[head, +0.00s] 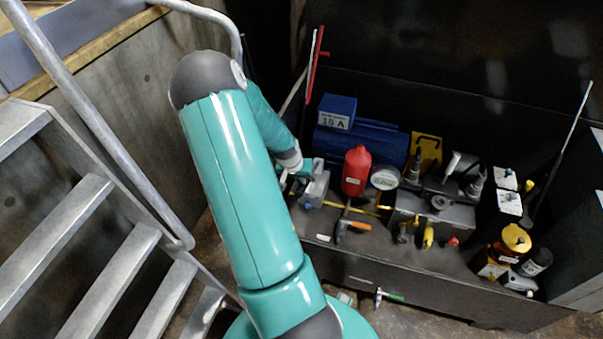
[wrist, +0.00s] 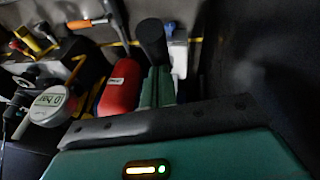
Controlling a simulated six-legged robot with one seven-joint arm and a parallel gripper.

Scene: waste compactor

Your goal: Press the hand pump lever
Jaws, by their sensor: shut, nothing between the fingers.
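My gripper (head: 291,175) is at the left end of the dark bench, close beside a light grey block-shaped unit (head: 317,184). In the wrist view, my gripper's green fingers (wrist: 158,87) are together with nothing between them. My arm hides part of this area in the head view.
A red bottle (head: 356,172) and a round gauge (head: 384,178) stand right of the gripper. A blue case (head: 360,140) is behind. Metal stairs and a railing (head: 100,140) are at left.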

